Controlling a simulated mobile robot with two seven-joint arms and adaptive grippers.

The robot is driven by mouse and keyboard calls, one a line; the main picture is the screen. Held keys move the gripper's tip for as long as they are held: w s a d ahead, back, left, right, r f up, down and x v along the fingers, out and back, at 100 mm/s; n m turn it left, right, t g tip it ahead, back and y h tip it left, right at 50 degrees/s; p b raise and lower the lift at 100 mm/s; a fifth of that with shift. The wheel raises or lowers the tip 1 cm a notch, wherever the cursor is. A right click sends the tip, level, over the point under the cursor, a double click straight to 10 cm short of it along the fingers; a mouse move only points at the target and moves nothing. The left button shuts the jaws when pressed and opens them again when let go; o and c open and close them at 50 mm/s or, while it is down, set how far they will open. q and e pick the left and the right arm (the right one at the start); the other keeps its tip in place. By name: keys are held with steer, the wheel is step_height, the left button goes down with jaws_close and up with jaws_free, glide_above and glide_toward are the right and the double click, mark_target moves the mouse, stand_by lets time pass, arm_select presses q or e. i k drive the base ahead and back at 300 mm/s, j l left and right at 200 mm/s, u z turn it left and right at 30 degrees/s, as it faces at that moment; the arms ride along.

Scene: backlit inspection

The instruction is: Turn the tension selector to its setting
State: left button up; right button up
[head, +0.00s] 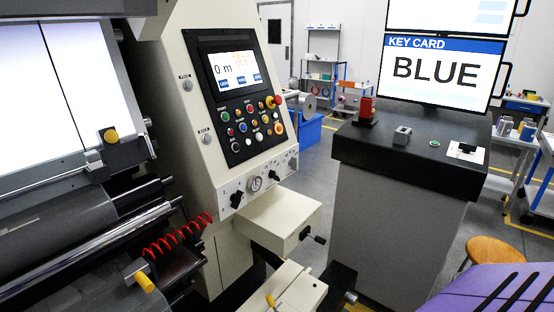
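The cream machine console (190,130) stands at centre left in the head view. Its lower strip holds a black rotary knob (236,200) at the left, a round dial gauge (255,184) beside it and another black knob (272,176) to the right. The labels are too small to read, so I cannot tell which knob is the tension selector or what it is set to. Neither of my grippers is in view, and nothing touches the knobs.
Above the strip is a black button panel (240,142) with a lit screen (232,70). A cream box (278,222) with a crank juts out below. Rollers and a red coiled cord (178,236) lie left. A dark-topped cabinet (410,152) and a KEY CARD BLUE monitor (437,72) stand right.

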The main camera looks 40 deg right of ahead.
mark_target(293, 162)
steer(key=i+l+u, duration=0.2)
steer(key=l, duration=0.3)
steer(key=l+u, duration=0.2)
steer(key=l, duration=0.35)
steer(key=l+u, duration=0.1)
steer(key=l, duration=0.95)
